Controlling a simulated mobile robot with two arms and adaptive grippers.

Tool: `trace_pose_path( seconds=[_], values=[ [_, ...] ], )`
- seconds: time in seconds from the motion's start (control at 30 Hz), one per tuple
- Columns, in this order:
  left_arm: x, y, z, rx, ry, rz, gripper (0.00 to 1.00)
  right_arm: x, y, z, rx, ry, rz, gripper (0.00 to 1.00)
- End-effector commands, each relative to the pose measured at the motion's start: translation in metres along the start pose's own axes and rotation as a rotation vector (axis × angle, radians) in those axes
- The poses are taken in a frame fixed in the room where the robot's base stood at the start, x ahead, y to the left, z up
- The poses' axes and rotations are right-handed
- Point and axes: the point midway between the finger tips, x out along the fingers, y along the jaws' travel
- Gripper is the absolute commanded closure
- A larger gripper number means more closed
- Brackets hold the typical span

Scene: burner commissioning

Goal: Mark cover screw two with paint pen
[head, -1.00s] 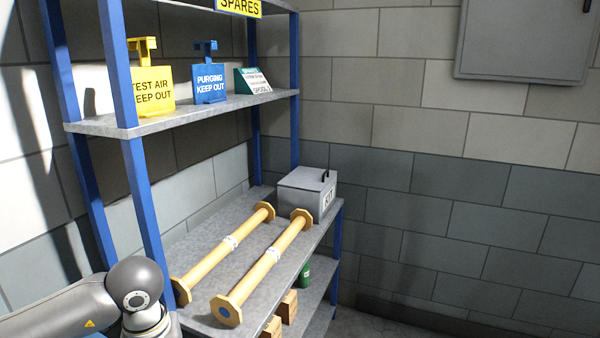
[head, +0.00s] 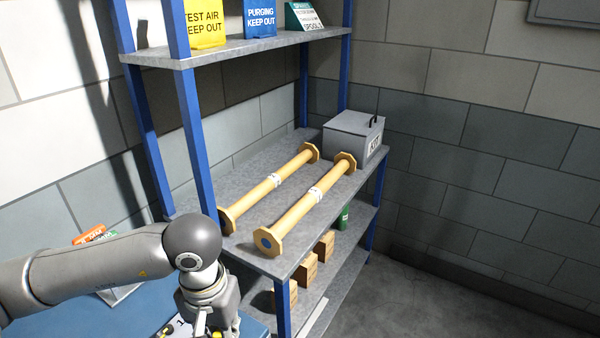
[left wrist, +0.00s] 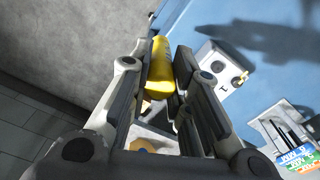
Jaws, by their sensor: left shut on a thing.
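In the head view the left gripper (head: 210,328) is at the bottom edge, over the right end of a blue table. A small white block (left wrist: 220,70) with a dark round spot and a yellow-and-black detail sits on the blue surface, apart from the pen. A white part marked 1 (head: 181,325) shows beside the gripper in the head view. I cannot make out cover screw two. My right gripper is not in view.
The blue table (head: 60,318) carries a holder with orange and green labelled items (left wrist: 292,160). A shelf rack (head: 235,245) behind holds two yellow spools (head: 315,205), a grey box (head: 352,138) and signs (head: 259,20). Grey floor (head: 420,285) at right is clear.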

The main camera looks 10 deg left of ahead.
Motion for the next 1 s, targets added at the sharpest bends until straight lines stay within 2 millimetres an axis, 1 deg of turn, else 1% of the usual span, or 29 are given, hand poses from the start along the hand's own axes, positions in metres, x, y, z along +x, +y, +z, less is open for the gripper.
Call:
trace_pose_path(
  seconds=[0.17,0.27,0.33,0.47,0.5,0.6,0.7,0.83,0.9,1.0],
  values=[
    [-0.002,-0.001,-0.003,-0.006,0.0,0.0,1.0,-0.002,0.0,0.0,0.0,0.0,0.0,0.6],
    [-0.007,-0.006,-0.015,-0.027,0.001,0.001,1.0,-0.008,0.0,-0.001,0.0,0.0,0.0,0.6],
    [-0.014,-0.014,-0.03,-0.053,0.001,0.001,1.0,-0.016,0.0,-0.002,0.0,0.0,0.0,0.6],
    [-0.028,-0.038,-0.067,-0.118,0.003,0.003,1.0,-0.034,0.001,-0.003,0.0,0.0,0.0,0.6],
    [-0.031,-0.047,-0.078,-0.14,0.003,0.004,1.0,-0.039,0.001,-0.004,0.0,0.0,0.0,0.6],
    [-0.04,-0.071,-0.104,-0.189,0.004,0.003,1.0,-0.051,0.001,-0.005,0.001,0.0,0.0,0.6],
    [-0.046,-0.095,-0.123,-0.231,0.002,0.002,1.0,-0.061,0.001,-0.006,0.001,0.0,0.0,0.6],
    [-0.05,-0.118,-0.14,-0.269,0.001,0.001,1.0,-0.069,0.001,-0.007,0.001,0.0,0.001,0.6],
    [-0.051,-0.127,-0.144,-0.281,0.0,0.001,1.0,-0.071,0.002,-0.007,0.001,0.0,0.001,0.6],
    [-0.051,-0.133,-0.148,-0.29,0.0,0.001,1.0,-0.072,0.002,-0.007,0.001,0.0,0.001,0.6]
  ],
)
